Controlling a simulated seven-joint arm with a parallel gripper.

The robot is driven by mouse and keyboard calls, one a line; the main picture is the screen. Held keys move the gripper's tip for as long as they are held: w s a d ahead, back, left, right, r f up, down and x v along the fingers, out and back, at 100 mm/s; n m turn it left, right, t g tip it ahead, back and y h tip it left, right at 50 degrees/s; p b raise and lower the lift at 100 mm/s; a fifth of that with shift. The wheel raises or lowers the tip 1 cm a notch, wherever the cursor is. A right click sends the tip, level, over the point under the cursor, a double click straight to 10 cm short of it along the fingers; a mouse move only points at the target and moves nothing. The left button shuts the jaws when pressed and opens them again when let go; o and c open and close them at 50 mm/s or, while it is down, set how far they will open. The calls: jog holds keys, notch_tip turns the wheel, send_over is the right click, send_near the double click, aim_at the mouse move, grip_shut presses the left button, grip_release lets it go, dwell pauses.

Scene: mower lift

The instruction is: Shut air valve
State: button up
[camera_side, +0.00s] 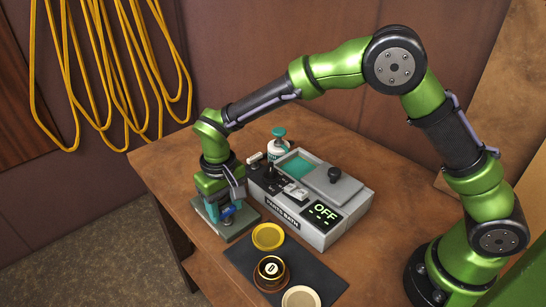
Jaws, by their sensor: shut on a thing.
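My gripper (222,207) points down at the left side of the table, over a small grey-green block (242,228). A blue part (229,216), which looks like the air valve's handle, shows at the fingertips. The jaws are shut on it. The gripper and wrist hide most of the valve, so I cannot tell which way the handle is turned.
A grey parts bath (317,238) with an OFF display stands right of my gripper, close to it. A teal-topped bottle (278,146) stands behind. In front, a dark mat (242,252) holds a yellow dish (268,236), a brown-gold round piece (270,272) and a tan disc (300,298). Yellow hoses (100,70) hang on the wall.

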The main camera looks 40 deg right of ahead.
aim_at(225, 210)
jog(key=o, duration=1)
jog(key=shift+o, duration=0.2)
notch_tip(225, 210, up, 17)
